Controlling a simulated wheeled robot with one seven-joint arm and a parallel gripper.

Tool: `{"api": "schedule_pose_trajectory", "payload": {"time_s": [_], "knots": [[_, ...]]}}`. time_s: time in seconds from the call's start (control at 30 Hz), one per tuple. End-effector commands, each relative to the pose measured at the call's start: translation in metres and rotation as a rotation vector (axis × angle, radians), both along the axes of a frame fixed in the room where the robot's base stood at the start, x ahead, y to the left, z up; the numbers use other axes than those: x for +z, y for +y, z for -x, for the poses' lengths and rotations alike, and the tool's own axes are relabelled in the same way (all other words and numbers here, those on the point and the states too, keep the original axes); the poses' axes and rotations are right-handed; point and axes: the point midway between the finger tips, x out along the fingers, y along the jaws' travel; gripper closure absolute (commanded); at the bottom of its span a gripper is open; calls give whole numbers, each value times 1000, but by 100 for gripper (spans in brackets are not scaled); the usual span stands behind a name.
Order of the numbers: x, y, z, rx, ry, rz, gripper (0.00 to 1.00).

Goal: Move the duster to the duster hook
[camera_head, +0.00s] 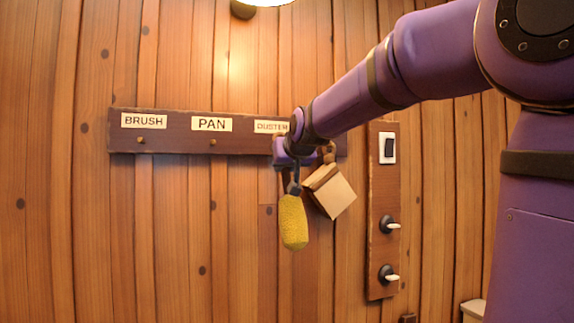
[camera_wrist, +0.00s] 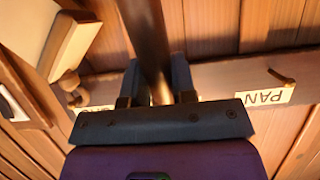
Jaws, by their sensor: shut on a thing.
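The duster (camera_head: 293,222) has a fuzzy yellow head and hangs head-down below my gripper (camera_head: 292,163) in the head view. My gripper is shut on the duster's dark handle, which runs between the fingers in the wrist view (camera_wrist: 148,40). The gripper is at the right part of the dark wooden hook board (camera_head: 180,145), just below the DUSTER label (camera_head: 271,127). The duster hook is hidden behind my gripper, so I cannot tell whether the duster touches it.
A tan block-shaped tool with a brown edge (camera_head: 332,191) hangs tilted close right of the duster; it also shows in the wrist view (camera_wrist: 72,45). The BRUSH hook (camera_head: 141,140) and PAN hook (camera_head: 212,142) are empty. A switch panel (camera_head: 383,185) is farther right.

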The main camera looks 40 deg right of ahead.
Motion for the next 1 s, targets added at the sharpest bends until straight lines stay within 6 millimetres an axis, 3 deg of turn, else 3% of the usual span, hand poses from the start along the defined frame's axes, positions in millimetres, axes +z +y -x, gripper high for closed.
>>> {"api": "schedule_pose_trajectory", "payload": {"time_s": [0.53, 0.67, 1.0], "knots": [[-2, -8, -27, 0, 0, -1, 92], [-3, -10, -34, 0, 0, -1, 100], [-10, -12, -43, 0, -1, 0, 100]]}}
